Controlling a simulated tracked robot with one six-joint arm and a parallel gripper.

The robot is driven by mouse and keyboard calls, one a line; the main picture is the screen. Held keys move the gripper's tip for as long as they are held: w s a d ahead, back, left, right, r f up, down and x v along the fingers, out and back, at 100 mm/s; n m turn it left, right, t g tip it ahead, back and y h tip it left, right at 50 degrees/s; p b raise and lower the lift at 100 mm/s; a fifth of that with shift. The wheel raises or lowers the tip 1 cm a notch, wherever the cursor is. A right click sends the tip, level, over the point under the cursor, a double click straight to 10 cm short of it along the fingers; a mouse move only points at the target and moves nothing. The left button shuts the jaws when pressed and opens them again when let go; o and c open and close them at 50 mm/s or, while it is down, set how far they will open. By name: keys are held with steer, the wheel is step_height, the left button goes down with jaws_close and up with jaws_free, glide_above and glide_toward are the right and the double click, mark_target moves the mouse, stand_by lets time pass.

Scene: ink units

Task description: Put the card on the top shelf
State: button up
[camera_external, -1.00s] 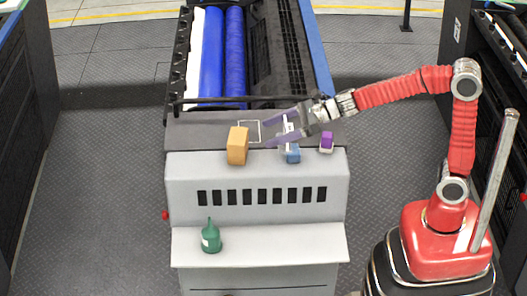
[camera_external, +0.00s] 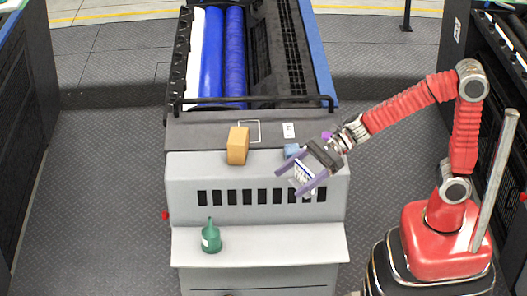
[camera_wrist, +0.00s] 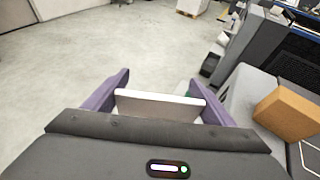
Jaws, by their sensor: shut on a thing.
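My gripper (camera_external: 288,183) is shut on the card (camera_external: 303,174), a thin piece with white and dark blue on it. In the external view the gripper points down and left, in front of the machine's upper front edge. In the wrist view the card (camera_wrist: 160,106) shows as a pale edge spanning between the two purple fingers of my gripper (camera_wrist: 158,78). The machine has a dark grey upper shelf (camera_external: 195,135) and a pale lower ledge (camera_external: 275,245). The card is clear of both.
An orange block (camera_external: 237,146), a blue block (camera_external: 291,151) and a purple block (camera_external: 326,135), partly hidden, stand on the upper level. A white outlined square (camera_external: 254,126) and a white label (camera_external: 289,130) mark it. A green bottle (camera_external: 211,238) stands on the lower ledge.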

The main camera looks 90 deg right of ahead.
steer(key=s+a+f+n+g+y, duration=0.4)
steer(key=a+n+g, duration=0.2)
steer(key=a, duration=0.3)
steer(key=s+a+f+n+g+y, duration=0.35)
steer(key=a+n+g, duration=0.25)
steer(key=a, duration=0.2)
steer(key=s+d+f+n+g+h, duration=0.2)
steer(key=s+f+n+g+h, duration=0.3)
steer(key=s+n+g, duration=0.25)
steer(key=s+d+f+n+g+h, duration=0.35)
steer(key=s+n+g+h, duration=0.2)
steer(key=s+n, duration=0.25)
steer(key=w+d+n+t+h, duration=0.4)
steer(key=d+n+t+h, duration=0.1)
steer(key=d+n+h, duration=0.9)
steer(key=w+d+r+n+t+y, duration=0.1)
steer(key=w+d+r+n+t, duration=0.3)
steer(key=w+r+n+t, duration=0.9)
steer(key=shift+w+d+r+n+t, duration=0.15)
steer(key=shift+w+r+n+t, duration=0.2)
steer(key=shift+r+n+t, duration=1.55)
